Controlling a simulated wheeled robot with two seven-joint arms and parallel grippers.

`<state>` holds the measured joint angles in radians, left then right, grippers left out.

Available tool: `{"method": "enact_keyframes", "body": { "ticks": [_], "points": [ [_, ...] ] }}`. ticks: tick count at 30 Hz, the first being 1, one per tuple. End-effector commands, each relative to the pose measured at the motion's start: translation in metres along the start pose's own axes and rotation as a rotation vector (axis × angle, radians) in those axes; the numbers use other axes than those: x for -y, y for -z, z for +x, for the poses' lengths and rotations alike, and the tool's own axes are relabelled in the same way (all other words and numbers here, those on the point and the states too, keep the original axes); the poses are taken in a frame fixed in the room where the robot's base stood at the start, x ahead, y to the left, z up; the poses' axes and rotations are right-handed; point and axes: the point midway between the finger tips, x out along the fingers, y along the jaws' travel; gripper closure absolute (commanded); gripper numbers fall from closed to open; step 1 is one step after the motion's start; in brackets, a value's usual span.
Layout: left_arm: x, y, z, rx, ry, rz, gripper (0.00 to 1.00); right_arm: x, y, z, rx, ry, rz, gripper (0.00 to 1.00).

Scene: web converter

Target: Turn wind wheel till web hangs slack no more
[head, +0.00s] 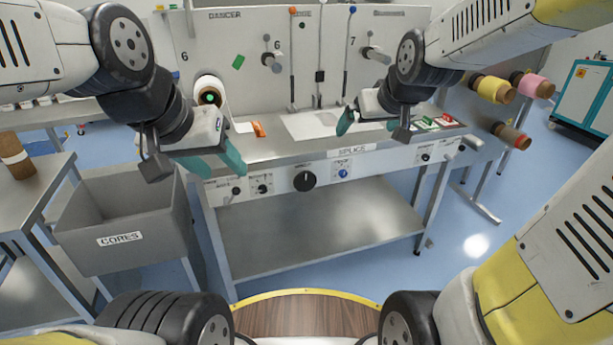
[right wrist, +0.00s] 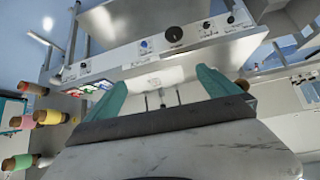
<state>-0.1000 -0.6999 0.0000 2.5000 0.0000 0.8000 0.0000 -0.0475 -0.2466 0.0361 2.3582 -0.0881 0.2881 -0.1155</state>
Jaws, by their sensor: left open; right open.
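A large black round knob (head: 304,181) is on the front panel of the splice table; its small label is hard to read, and it may be the wind wheel. It also shows in the right wrist view (right wrist: 174,34). A white roll (head: 208,88) with a green-lit core is on the back panel at left, and a pale strip of web (head: 226,101) runs down from it; its slack is hard to judge. My left gripper (head: 215,160) is open and empty, left of the knob near the table's left front corner. My right gripper (head: 368,123) is open and empty above the tabletop.
Small knobs (head: 236,190) and a blue knob (head: 343,173) flank the black knob. A grey CORES bin (head: 120,238) stands left of the splice table (head: 270,152). Coloured rolls (head: 493,88) stick out at right. Coloured cards (head: 425,125) lie on the tabletop's right side.

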Motion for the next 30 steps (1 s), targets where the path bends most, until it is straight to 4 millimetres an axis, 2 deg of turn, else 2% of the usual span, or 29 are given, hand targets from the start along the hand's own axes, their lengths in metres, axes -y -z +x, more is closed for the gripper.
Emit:
{"method": "enact_keyframes", "body": {
  "ticks": [5, 8, 12, 17, 21, 23, 26, 30],
  "points": [
    [0.0, 0.0, 0.0, 0.0, 0.0, 0.0, 0.5, -0.004, 0.022, 0.043, -0.047, -0.003, -0.051, 0.0],
    [0.0, 0.0, 0.0, 0.0, 0.0, 0.0, 0.5, -0.005, 0.036, 0.076, -0.089, -0.002, -0.09, 0.0],
    [0.0, 0.0, 0.0, 0.0, 0.0, 0.0, 0.5, -0.004, 0.055, 0.138, -0.168, 0.006, -0.155, 0.0],
    [0.0, 0.0, 0.0, 0.0, 0.0, 0.0, 0.5, 0.003, 0.064, 0.213, -0.278, 0.023, -0.221, 0.0],
    [0.0, 0.0, 0.0, 0.0, 0.0, 0.0, 0.5, 0.013, 0.058, 0.274, -0.379, 0.04, -0.26, 0.0],
    [0.0, 0.0, 0.0, 0.0, 0.0, 0.0, 0.5, 0.018, 0.051, 0.298, -0.423, 0.048, -0.271, 0.0],
    [0.0, 0.0, 0.0, 0.0, 0.0, 0.0, 0.5, 0.028, 0.035, 0.335, -0.499, 0.057, -0.281, 0.0],
    [0.0, 0.0, 0.0, 0.0, 0.0, 0.0, 0.5, 0.041, 0.002, 0.378, -0.606, 0.059, -0.278, 0.0]
  ]
}}
